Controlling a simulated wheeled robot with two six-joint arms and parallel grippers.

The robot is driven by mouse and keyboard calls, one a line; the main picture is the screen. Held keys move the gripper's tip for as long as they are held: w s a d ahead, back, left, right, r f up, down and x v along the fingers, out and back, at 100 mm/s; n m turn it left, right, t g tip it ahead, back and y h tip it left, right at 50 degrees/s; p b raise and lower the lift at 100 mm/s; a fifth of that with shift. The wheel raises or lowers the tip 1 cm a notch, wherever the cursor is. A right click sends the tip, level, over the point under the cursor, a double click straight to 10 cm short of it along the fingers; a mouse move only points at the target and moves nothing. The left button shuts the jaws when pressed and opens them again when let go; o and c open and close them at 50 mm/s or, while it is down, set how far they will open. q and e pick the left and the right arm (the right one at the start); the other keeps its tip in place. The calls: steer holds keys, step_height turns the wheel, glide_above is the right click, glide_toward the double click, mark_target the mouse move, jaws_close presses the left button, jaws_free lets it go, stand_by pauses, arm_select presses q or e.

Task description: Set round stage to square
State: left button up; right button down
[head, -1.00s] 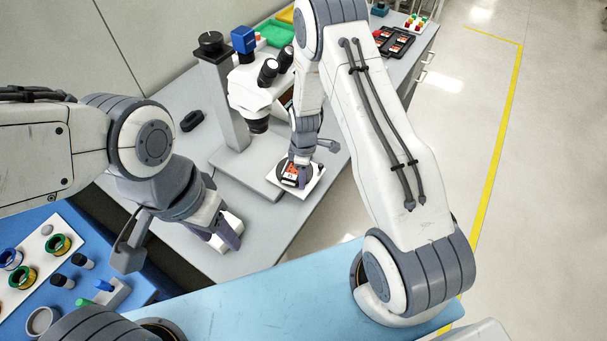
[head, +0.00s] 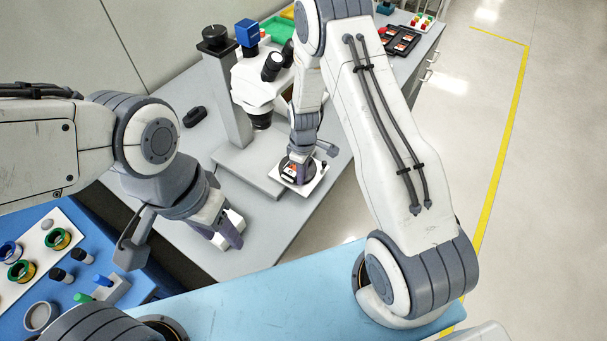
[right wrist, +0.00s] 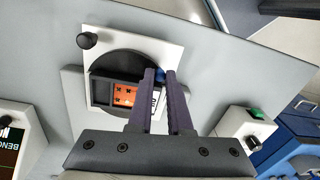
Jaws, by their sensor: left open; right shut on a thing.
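A dark holder with an orange chip piece (right wrist: 125,95) sits on the disc. Its edges look slightly turned against the plate's edges; the exact angle is hard to tell. My right gripper (right wrist: 160,76) points down at the disc beside the orange piece, its dark fingers close together on a small part of the stage that they mostly hide. In the head view my right gripper (head: 300,172) covers part of the stage. My left gripper (head: 226,238) is open and empty, left of the stage.
A black knob (right wrist: 88,40) stands at the plate's corner. The microscope's column (head: 228,105) rises behind left. A white box with a green switch (right wrist: 240,125) is near my right gripper. Black trays (head: 400,40) lie at the far end of the grey bench.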

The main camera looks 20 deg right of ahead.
steer(key=c, duration=0.8)
jaws_free()
steer(key=shift+c, duration=0.2)
step_height(320, 180, up, 11)
steer(key=b, duration=0.2)
steer(key=shift+w+d+f, duration=0.15)
steer(key=shift+w+f, duration=0.05)
steer(key=shift+w, duration=0.05)
